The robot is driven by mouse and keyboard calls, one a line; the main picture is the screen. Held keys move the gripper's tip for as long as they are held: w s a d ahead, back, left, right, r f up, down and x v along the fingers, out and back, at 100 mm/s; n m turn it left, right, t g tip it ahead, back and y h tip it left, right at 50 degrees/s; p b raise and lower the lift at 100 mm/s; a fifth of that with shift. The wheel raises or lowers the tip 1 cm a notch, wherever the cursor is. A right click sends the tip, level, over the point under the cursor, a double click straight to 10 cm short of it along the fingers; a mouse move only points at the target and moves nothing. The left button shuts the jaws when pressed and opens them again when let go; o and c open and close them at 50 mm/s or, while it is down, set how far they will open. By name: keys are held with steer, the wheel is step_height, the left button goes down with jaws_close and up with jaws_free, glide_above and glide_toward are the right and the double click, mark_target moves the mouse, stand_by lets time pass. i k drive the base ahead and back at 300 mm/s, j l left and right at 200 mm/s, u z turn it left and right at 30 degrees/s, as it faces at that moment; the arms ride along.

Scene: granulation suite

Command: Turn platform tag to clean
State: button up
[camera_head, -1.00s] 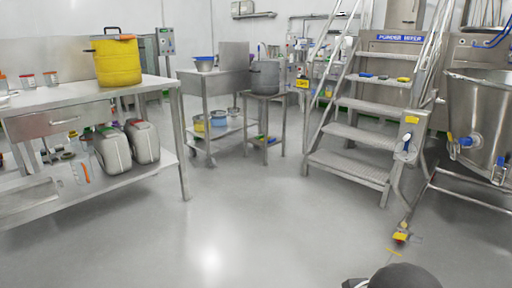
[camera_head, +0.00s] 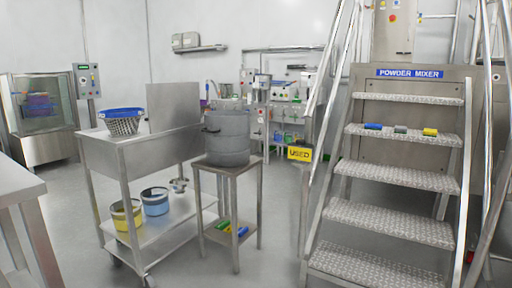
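A yellow tag (camera_head: 300,153) with the dark word "USED" faces me at the left side of the metal step platform (camera_head: 393,212), by its left rail. How the tag is fixed is too small to tell. The platform has several chequered treads and a blue "POWDER MIXER" sign (camera_head: 410,73) at its top. My gripper is not in view, so I cannot see what it holds.
A steel pot (camera_head: 228,137) stands on a small stand (camera_head: 232,174) left of the tag. A wheeled steel cart (camera_head: 120,160) with a blue basket (camera_head: 123,120) stands further left. A table corner (camera_head: 15,182) is at the left edge.

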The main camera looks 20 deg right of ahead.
mark_target(300, 154)
steer(key=i+u, duration=0.1)
steer(key=i, duration=0.65)
steer(key=i+l+u, duration=0.15)
steer(key=i, duration=0.55)
steer(key=i+j+z, duration=0.1)
steer(key=i+z, duration=0.25)
steer(key=i+j+z, duration=0.2)
steer(key=z, duration=0.2)
steer(key=i, duration=0.05)
